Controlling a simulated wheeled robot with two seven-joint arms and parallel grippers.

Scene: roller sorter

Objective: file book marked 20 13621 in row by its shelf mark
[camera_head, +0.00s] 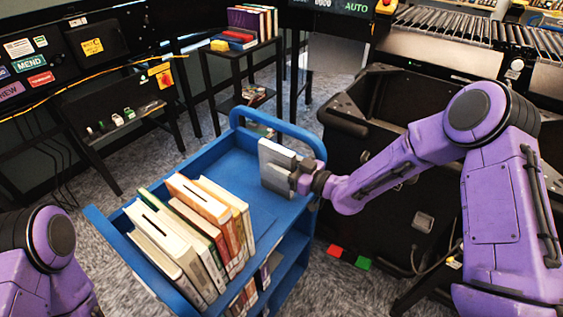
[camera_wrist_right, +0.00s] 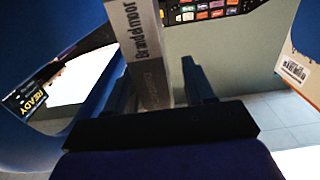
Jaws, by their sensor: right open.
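A grey book (camera_head: 274,160) stands upright at the far right of the blue cart's top shelf (camera_head: 262,215). My right gripper (camera_head: 304,178) is at its right side, open. In the right wrist view, the grey spine (camera_wrist_right: 147,55) with "Brandelmoor" lettering lies between the open fingers of my right gripper (camera_wrist_right: 160,80). Whether the fingers touch it I cannot tell. I cannot read a mark 20 13621 on any book. A row of several upright books (camera_head: 192,232) stands at the near left of the shelf. My left arm shows at the lower left; its gripper is out of view.
Bare blue shelf lies between the row and the grey book. The cart's raised handle (camera_head: 285,130) is at the far end. A dark bin (camera_head: 365,125) stands right of the cart. A black stand (camera_head: 246,66) with books is behind.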

